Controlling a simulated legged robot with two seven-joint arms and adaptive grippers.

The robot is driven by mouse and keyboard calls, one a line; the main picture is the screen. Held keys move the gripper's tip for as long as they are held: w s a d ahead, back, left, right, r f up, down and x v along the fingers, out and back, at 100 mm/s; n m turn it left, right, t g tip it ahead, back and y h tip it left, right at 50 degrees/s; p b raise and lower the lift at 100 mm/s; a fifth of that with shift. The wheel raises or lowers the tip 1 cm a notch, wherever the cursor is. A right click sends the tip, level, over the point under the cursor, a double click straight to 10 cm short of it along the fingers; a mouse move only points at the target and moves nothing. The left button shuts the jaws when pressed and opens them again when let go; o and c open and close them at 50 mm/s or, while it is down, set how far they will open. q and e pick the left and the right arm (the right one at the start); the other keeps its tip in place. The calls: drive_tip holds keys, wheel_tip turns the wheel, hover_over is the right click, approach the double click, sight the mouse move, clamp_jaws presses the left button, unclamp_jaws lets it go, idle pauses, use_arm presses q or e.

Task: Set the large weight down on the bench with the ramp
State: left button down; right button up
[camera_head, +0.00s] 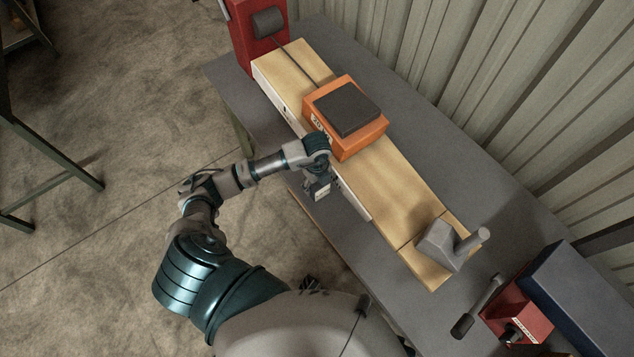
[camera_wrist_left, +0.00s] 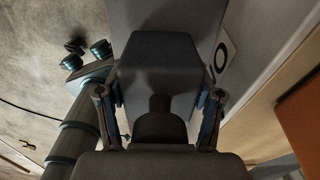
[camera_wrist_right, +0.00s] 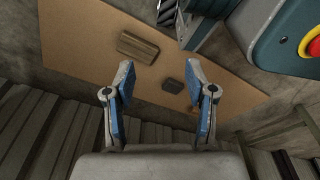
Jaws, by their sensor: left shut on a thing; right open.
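My left gripper (camera_head: 316,174) is over the near edge of the bench (camera_head: 470,185), beside the ramp, a long wooden board (camera_head: 405,190). In the left wrist view it (camera_wrist_left: 160,98) is shut on the large weight (camera_wrist_left: 160,62), a dark tapered block with a round neck between the fingers. Grey bench top shows behind it; I cannot tell whether it touches. A white label with a black ring (camera_wrist_left: 222,52) lies beside it. My right gripper (camera_wrist_right: 158,78) is open and empty in the right wrist view.
An orange block with a dark pad (camera_head: 348,110) sits on the ramp. A grey block with a handle (camera_head: 445,245) stands at its near end. A red box (camera_head: 257,45) stands at the far end; a red vise (camera_head: 515,318) is at lower right. A corrugated wall backs the bench.

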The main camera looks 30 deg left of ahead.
use_arm(q)
drive_tip(key=shift+w+a, duration=0.1)
drive_tip(key=shift+a, duration=0.4)
drive_tip(key=shift+c, duration=1.8)
unclamp_jaws()
drive_tip(key=shift+a+f, duration=0.15)
drive_tip(key=shift+a, duration=0.1)
drive_tip(key=shift+o, duration=0.9)
drive_tip(key=shift+a, duration=0.25)
drive_tip(key=shift+d, duration=0.6)
wheel_tip(320, 180, up, 5)
drive_tip(key=shift+d+f, duration=0.15)
drive_tip(key=shift+f, duration=0.05)
drive_tip(key=r, duration=0.4)
drive_tip(key=a+r+p, duration=0.1)
drive_tip(key=r, duration=0.1)
drive_tip(key=shift+r, duration=0.45)
drive_tip(key=shift+d+r, duration=0.2)
drive_tip(key=shift+r, duration=0.1)
drive_tip(key=shift+d, duration=0.2)
drive_tip(key=shift+a, duration=0.15)
use_arm(e)
drive_tip(key=shift+s+a+f, duration=0.2)
drive_tip(key=shift+s+f, duration=0.5)
drive_tip(key=shift+s, duration=0.3)
